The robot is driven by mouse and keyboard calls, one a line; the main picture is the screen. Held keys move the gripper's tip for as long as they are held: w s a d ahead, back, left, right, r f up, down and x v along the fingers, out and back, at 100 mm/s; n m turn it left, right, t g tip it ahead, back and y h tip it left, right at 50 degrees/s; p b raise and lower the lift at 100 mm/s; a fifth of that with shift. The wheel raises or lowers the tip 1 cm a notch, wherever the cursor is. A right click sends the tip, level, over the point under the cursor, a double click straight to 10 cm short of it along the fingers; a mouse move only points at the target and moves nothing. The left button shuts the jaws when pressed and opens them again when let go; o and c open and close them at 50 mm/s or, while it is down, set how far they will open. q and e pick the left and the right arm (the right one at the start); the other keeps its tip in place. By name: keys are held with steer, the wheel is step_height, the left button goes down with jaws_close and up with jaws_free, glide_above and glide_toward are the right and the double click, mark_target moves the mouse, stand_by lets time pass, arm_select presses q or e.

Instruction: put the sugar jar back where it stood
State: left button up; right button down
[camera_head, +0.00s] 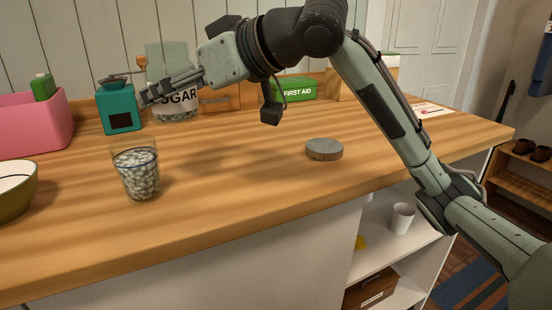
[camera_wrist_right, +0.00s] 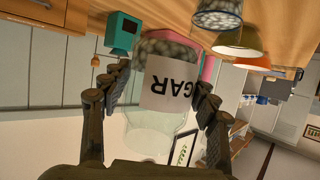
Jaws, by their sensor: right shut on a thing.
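The sugar jar (camera_head: 178,112) is clear glass with a white SUGAR label and pale lumps in its lower part. It is at the back left of the counter, partly hidden by my right gripper (camera_head: 150,93). In the right wrist view the jar (camera_wrist_right: 168,84) appears upside down between the two fingers, which are shut on its sides. From these views I cannot tell whether its base touches the counter. My left gripper is in neither view.
A teal box (camera_head: 118,110) stands close left of the jar. A glass of pebbles (camera_head: 137,174), a bowl (camera_head: 14,192) and a pink bin (camera_head: 30,130) are further left. A grey disc (camera_head: 324,149) and a green first aid box (camera_head: 294,89) are to the right. The front middle is clear.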

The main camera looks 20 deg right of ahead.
steer(key=shift+s, duration=0.15)
steer(key=shift+d+f, duration=0.25)
steer(key=shift+f, duration=0.05)
steer(key=d+f, duration=0.2)
steer(key=d, duration=0.1)
steer(key=w+d+f+b, duration=0.1)
steer(key=d+f, duration=0.1)
steer(key=d, duration=0.2)
steer(key=w+d+f+b, duration=0.1)
steer(key=d+f, duration=0.1)
steer(key=d, duration=0.1)
steer(key=shift+w+d+f, duration=0.25)
step_height(320, 180, down, 3)
steer(key=shift+f+b, duration=0.1)
steer(key=shift+b, duration=0.2)
steer(key=shift+f, duration=0.35)
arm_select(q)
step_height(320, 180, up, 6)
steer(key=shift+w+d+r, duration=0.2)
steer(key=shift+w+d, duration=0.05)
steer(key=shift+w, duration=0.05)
arm_select(e)
steer(key=shift+f, duration=0.2)
steer(key=shift+c, duration=2.2)
jaws_free()
